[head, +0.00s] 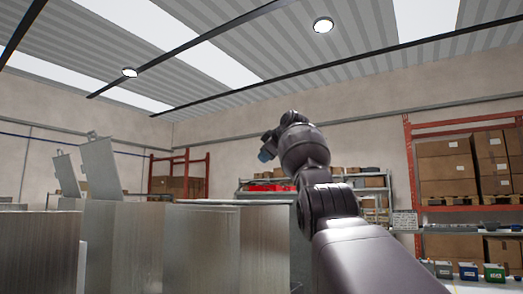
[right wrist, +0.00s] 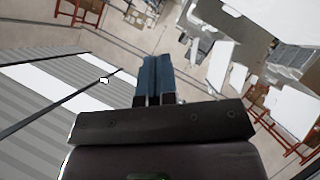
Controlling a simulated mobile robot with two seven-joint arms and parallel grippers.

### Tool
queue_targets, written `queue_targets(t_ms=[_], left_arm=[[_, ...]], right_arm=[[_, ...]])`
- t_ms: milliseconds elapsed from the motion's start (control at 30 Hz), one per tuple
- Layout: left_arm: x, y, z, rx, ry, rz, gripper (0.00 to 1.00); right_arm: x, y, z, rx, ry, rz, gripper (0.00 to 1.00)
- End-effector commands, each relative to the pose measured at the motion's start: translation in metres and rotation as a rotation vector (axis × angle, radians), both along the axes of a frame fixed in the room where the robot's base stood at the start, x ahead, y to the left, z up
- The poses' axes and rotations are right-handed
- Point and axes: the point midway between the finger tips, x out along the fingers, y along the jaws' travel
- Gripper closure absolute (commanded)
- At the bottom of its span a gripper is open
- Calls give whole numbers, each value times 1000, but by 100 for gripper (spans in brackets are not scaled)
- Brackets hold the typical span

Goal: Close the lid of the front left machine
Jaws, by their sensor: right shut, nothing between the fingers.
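Grey metal machines fill the lower left of the head view. One raised lid (head: 101,167) stands tilted up above a machine body (head: 125,245). A second raised lid (head: 67,175) stands farther left and looks smaller. I cannot tell for certain which lid belongs to the front left machine. My right gripper (head: 266,152) is up in the air, right of the lids and well apart from them. In the right wrist view its blue fingers (right wrist: 155,80) are together and empty. Pale raised panels (right wrist: 218,66) show to their right. My left gripper is out of view.
Another machine body (head: 38,250) stands at the near left, and a wide one (head: 210,245) at the lower middle. Red-framed shelves with cardboard boxes (head: 445,165) stand at the right. A rack with red bins (head: 265,187) is at the back. The air around the gripper is clear.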

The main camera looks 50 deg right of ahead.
Motion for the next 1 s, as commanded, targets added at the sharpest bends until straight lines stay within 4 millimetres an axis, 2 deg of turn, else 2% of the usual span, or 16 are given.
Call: queue_targets(t_ms=[267,500,800,1000], left_arm=[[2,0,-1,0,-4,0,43],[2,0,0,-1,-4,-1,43],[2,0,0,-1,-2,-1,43],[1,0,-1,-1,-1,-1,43]], right_arm=[[-4,-24,-38,-2,4,-3,100],[-4,-38,-71,141,15,-2,100],[-3,-49,-113,312,29,-1,100],[-3,-51,-128,372,32,-2,100]])
